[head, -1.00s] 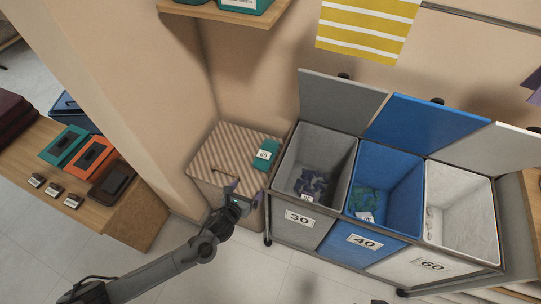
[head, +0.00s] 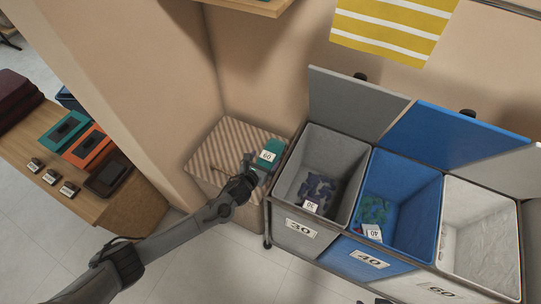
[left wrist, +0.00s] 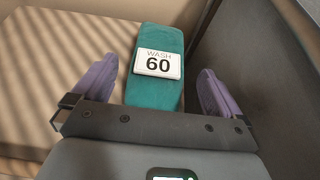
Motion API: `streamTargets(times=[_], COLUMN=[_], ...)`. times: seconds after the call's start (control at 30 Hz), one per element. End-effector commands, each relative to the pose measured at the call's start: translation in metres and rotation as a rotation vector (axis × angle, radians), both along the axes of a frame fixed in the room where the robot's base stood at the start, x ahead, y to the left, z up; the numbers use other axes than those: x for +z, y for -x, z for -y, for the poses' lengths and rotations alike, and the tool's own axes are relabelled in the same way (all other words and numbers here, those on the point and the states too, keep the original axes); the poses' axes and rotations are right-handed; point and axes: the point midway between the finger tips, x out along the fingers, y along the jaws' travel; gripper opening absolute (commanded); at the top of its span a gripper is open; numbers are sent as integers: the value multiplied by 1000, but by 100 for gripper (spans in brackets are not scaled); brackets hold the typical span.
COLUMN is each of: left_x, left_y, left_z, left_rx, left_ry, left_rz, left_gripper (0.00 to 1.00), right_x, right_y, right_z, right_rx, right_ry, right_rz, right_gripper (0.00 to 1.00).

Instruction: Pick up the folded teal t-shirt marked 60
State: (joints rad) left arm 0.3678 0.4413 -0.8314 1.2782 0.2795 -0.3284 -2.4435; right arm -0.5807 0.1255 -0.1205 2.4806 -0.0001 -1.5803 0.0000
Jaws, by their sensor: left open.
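The folded teal t-shirt (head: 272,151) lies on top of the striped hamper, near its right edge. Its white tag reads 60, and in the left wrist view the teal t-shirt (left wrist: 156,95) shows "WASH 60" on the tag. My left gripper (head: 252,167) is just in front of the shirt. In the left wrist view my left gripper (left wrist: 158,88) is open, with one purple finger on each side of the shirt and gaps between. The shirt's near end is hidden behind the gripper body. My right gripper is not in view.
The striped hamper (head: 215,157) stands against the wall. Right of it are sorting bins: grey 30 (head: 302,228), blue 40 (head: 370,259) and white 60 (head: 438,291), their lids raised. A wooden table (head: 35,165) with folded items stands at left.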

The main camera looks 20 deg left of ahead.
Motion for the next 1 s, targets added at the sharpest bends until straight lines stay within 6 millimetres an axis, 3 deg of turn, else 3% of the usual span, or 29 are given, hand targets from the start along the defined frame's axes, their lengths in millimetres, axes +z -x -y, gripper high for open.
streamTargets(times=[0.1,0.3,0.63,0.93,1.0], left_x=[-11,-18,-17,-17,-16], left_y=[-16,-35,-39,-39,-39], left_z=[0,1,2,2,2], left_rx=[2,2,0,0,0], left_ry=[2,2,1,1,1], left_rz=[2,1,1,1,2], left_gripper=[100,100,100,54,52], right_x=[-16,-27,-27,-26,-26], right_y=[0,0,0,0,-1], right_z=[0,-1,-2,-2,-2], right_rx=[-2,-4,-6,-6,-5], right_ry=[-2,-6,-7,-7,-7], right_rz=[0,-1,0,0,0], right_gripper=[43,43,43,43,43])
